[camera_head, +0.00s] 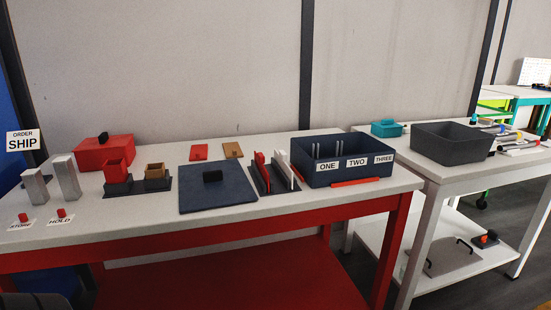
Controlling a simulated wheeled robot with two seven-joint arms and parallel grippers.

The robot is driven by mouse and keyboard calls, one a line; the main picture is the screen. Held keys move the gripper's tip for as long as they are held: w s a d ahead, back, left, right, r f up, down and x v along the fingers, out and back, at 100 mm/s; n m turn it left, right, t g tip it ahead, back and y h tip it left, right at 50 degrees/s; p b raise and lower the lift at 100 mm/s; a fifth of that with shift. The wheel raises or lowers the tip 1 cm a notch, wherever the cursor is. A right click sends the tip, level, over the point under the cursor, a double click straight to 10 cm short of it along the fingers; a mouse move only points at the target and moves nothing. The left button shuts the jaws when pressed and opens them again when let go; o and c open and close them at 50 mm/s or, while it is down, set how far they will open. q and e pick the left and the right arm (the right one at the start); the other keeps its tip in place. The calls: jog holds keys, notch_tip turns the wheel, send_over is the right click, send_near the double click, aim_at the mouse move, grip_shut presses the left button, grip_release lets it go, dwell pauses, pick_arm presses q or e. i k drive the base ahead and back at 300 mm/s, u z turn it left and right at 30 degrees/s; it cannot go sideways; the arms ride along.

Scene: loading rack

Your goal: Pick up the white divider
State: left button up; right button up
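The white divider (284,165) stands upright in a dark slotted holder (266,190) on the red-framed table. A red divider (261,168) stands just left of it in the same holder. The lower edges of both are partly hidden by the holder. To the right is a dark blue bin (342,178) labelled ONE, TWO and THREE, with thin light uprights inside. Neither of my grippers shows in the head view.
A dark blue lid (218,199) with a black knob lies left of the holder. A red bar (355,182) lies before the bin. A red box (104,152), small red and brown cups and grey blocks stand farther left. A dark grey bin (450,145) stands on the right table.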

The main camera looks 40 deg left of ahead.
aim_at(281, 157)
jog(key=u, duration=0.8)
jog(key=i, duration=0.8)
jog(key=u, duration=0.95)
